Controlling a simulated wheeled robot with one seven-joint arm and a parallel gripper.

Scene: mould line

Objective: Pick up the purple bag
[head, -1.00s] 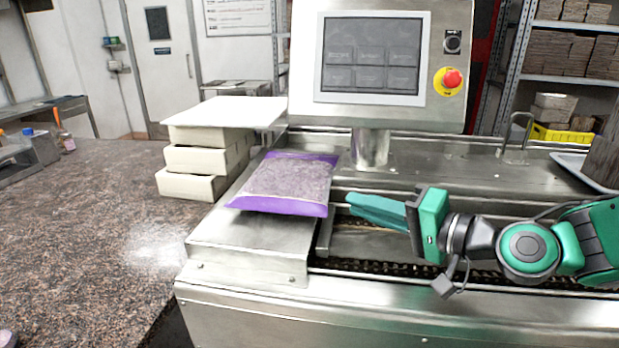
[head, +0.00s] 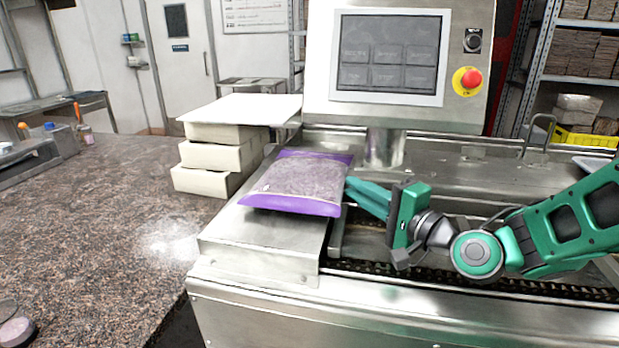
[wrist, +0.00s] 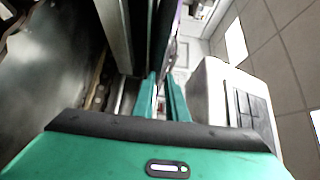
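The purple bag (head: 298,182) has a clear, pale-filled middle and purple end bands. It lies flat on the raised steel plate at the left end of the machine. My gripper (head: 352,188) is just right of the bag, with its green fingers pointing left at the bag's right edge. In the wrist view, the two fingers (wrist: 162,92) stand a narrow gap apart, and I see nothing held between them. A thin purple strip of the bag (wrist: 174,22) shows edge-on beyond them. Whether the fingertips touch the bag is unclear.
A screen panel (head: 390,55) with a red stop button (head: 469,79) stands behind the bag. White blocks (head: 212,157) under a white sheet (head: 240,108) are stacked at its left. The brown speckled counter (head: 95,225) is mostly clear. A chain track (head: 420,282) runs below my gripper.

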